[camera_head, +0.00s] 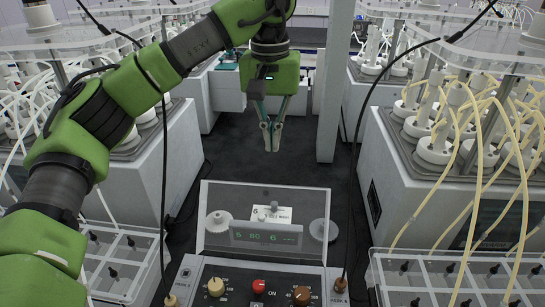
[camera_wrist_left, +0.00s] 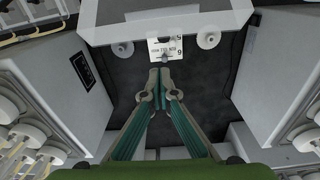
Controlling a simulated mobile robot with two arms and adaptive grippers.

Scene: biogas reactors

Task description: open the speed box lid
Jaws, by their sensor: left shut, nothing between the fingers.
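The speed box (camera_head: 264,235) stands at the bottom centre of the head view, with a clear panel, a grey display strip, a white label plate and a round white disc on each side. I cannot tell surely whether its lid is fully down. In the left wrist view the white label plate (camera_wrist_left: 165,50) and the discs show at the top. My left gripper (camera_head: 272,149) hangs fingers-down beyond the box in the head view, apart from it. Its fingers are shut and empty, and also show in the left wrist view (camera_wrist_left: 160,75). My right gripper is not in view.
A control panel (camera_head: 240,290) with several knobs is at the near edge. Reactor cabinets (camera_head: 410,190) with yellow tubes stand right, others left (camera_head: 140,165). A grey post (camera_head: 335,80) rises behind. Dark cables hang on both sides of the box. The dark floor (camera_head: 235,150) between is clear.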

